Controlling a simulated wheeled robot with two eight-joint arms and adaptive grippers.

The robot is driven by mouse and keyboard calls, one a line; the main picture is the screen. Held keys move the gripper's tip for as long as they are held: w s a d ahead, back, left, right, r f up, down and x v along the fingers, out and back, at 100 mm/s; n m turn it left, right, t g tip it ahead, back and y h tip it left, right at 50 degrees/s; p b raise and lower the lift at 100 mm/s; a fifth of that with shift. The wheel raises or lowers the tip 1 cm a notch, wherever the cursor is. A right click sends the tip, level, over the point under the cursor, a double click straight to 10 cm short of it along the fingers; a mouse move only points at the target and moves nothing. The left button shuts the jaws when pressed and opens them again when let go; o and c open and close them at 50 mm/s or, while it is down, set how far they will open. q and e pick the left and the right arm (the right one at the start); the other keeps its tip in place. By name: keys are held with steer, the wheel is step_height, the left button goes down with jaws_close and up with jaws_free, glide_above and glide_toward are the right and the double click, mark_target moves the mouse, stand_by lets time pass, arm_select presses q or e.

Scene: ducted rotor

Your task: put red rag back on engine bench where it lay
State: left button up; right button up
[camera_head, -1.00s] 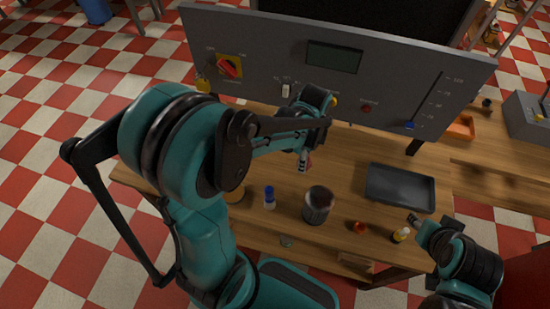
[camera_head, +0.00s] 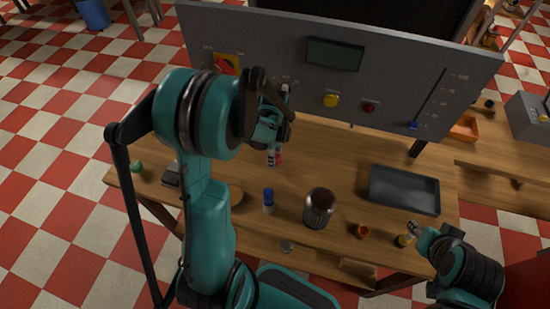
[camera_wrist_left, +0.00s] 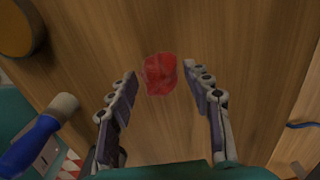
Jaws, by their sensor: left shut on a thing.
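The red rag (camera_wrist_left: 160,73) is a small crumpled bundle between the fingertips of my left gripper (camera_wrist_left: 160,80) in the left wrist view, with wooden bench top behind it. In the head view my left gripper (camera_head: 273,158) points down over the back part of the engine bench (camera_head: 335,160), in front of the control panel. Only a sliver of the rag (camera_head: 279,157) shows there. I cannot tell how high the rag is above the wood.
A black tray (camera_head: 404,190) lies at right. The grey control panel (camera_head: 390,75) rises behind. The bench's middle is clear.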

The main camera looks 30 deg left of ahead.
arm_select(q)
steer(key=shift+f, duration=0.8)
steer(key=shift+c, duration=0.9)
steer(key=o, duration=1.3)
steer(key=shift+c, duration=0.2)
